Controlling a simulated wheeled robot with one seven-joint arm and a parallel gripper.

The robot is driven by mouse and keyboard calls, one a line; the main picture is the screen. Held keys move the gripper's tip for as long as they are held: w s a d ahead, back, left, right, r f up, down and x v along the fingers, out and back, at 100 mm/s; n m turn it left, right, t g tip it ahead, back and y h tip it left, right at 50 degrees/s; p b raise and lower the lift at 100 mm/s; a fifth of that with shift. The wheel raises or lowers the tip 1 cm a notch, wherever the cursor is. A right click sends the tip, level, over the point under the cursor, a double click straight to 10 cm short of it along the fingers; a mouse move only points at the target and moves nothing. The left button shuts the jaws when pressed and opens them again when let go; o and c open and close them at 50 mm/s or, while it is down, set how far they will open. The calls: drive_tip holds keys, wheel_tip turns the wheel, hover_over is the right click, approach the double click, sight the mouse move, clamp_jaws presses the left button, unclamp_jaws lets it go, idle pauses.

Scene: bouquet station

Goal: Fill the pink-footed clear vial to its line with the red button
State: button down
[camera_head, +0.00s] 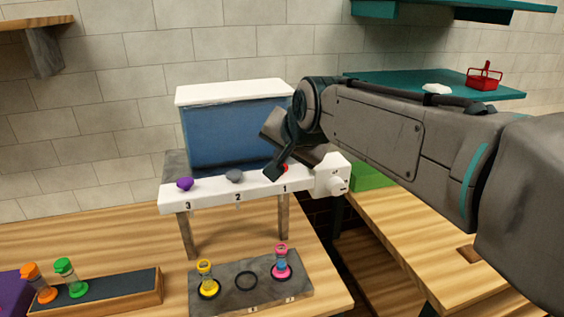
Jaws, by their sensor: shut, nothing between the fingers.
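The pink-footed clear vial (282,264) stands upright in the right ring of a grey slab, below the spout position marked 1. Its middle looks bluish; its line and exact level are too small to tell. The red button (285,168) is on the white dispenser bar (262,194) above the 1, partly hidden by my gripper. My gripper (271,176) is shut and empty, its tip pointing down right beside the red button. I cannot tell whether it touches or presses the button.
A blue tank (232,135) with a white lid stands behind the bar. Purple (184,184) and grey (234,176) buttons sit to the left, a white knob (338,184) to the right.

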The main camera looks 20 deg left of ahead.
drive_tip(key=shift+r, duration=0.3)
wheel_tip(320, 180, up, 5)
drive_tip(key=p, duration=0.3)
drive_tip(key=shift+p, duration=0.35)
drive_tip(key=shift+d+f, duration=0.1)
idle(2.9)
drive_tip(key=s+d+f+g+h, duration=0.1)
drive_tip(key=s+d+f+h, duration=0.2)
drive_tip(key=d, duration=0.5)
drive_tip(key=s+d+f+h, duration=0.1)
drive_tip(key=s+d+f, duration=0.3)
drive_tip(key=d, duration=0.5)
drive_tip(key=s+d+f+n+g+h, duration=0.1)
drive_tip(key=s+d+f+g, duration=0.1)
drive_tip(key=s+d+f, duration=0.9)
drive_tip(key=shift+s+d+f+n+g+h+b, duration=0.3)
drive_tip(key=shift+d+f+b, duration=0.2)
drive_tip(key=shift+d, duration=0.1)
